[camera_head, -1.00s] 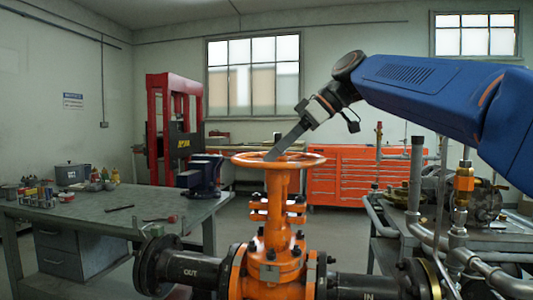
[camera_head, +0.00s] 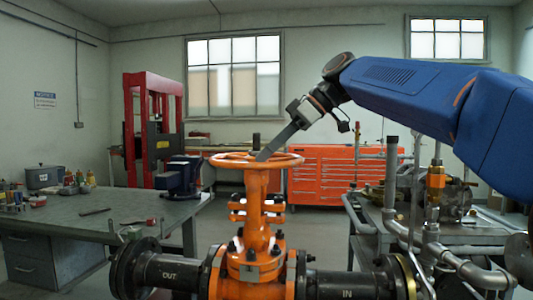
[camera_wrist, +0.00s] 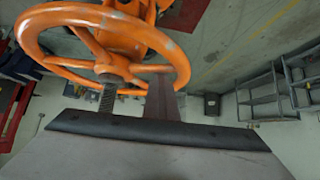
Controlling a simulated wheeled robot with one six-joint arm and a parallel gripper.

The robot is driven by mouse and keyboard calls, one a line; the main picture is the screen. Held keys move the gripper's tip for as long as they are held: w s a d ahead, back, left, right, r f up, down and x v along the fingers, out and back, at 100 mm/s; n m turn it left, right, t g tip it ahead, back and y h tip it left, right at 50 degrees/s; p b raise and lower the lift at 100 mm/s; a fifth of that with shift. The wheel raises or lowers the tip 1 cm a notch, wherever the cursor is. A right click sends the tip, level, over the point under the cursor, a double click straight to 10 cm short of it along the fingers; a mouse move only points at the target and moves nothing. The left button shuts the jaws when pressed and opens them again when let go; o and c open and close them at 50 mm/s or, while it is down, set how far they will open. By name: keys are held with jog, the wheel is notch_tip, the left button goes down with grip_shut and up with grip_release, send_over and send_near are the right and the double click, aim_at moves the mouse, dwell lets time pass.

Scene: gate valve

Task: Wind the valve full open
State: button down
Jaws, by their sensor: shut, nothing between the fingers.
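The orange gate valve (camera_head: 254,245) stands upright between black pipe flanges, with its pipe marked OUT on the left and IN on the right. Its orange handwheel (camera_head: 285,162) lies flat on top. A dark threaded stem (camera_head: 256,141) rises above the hub. My gripper (camera_head: 264,156) reaches down from the upper right, its shut grey fingers at the wheel. In the wrist view the handwheel (camera_wrist: 22,32) shows rim and spokes, and the gripper fingers (camera_wrist: 162,97) reach into the wheel beside the threaded stem (camera_wrist: 107,98). I cannot tell whether they touch a spoke or the rim.
A grey workbench (camera_head: 70,222) with a vise (camera_head: 180,176) stands at the left. A red press (camera_head: 153,125) and an orange tool cabinet (camera_head: 330,173) stand behind. Pipework (camera_head: 440,255) crowds the right side.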

jog(key=v, duration=1.7)
jog(key=shift+d, duration=0.15)
